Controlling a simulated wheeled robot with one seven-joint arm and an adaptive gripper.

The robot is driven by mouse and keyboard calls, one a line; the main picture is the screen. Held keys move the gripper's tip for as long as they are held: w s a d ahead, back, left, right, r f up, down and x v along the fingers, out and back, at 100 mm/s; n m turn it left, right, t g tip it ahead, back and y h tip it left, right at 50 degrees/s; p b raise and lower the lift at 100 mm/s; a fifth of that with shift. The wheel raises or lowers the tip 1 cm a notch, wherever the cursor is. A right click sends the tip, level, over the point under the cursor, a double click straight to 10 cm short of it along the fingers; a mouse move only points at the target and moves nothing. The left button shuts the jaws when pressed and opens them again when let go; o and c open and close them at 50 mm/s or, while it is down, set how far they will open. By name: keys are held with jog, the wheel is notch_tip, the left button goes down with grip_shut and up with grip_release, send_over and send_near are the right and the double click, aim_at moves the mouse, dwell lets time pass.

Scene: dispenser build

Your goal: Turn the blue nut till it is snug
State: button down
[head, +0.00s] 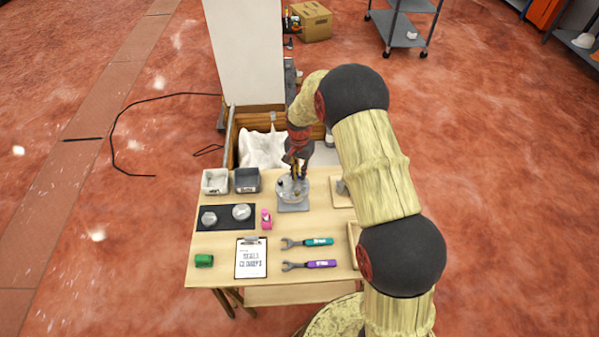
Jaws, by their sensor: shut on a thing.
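My gripper (298,174) points down over a clear round dispenser part (303,193) on a grey square base (293,207), near the back middle of the wooden table. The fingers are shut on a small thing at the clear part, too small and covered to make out. A yellow-brown patch shows beside the fingers; I cannot tell what it is. The blue nut cannot be picked out in this view. Two wrenches lie in front of the dispenser, one with a teal handle (319,241) and one with a purple handle (322,264).
Light (215,182) and dark grey (247,180) bins stand at the back left. Two round metallic parts lie on a black mat (225,224). A pink item (266,219), a clipboard (251,268) and a green item (204,261) lie nearby. My arm covers the table's right side.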

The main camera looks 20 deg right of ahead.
aim_at(299, 175)
dwell(0.4)
jog(key=c, duration=1.8)
grip_release()
jog(key=shift+c, duration=0.2)
jog(key=shift+r, duration=0.1)
notch_tip(299, 175, up, 12)
jog(key=shift+f, duration=0.1)
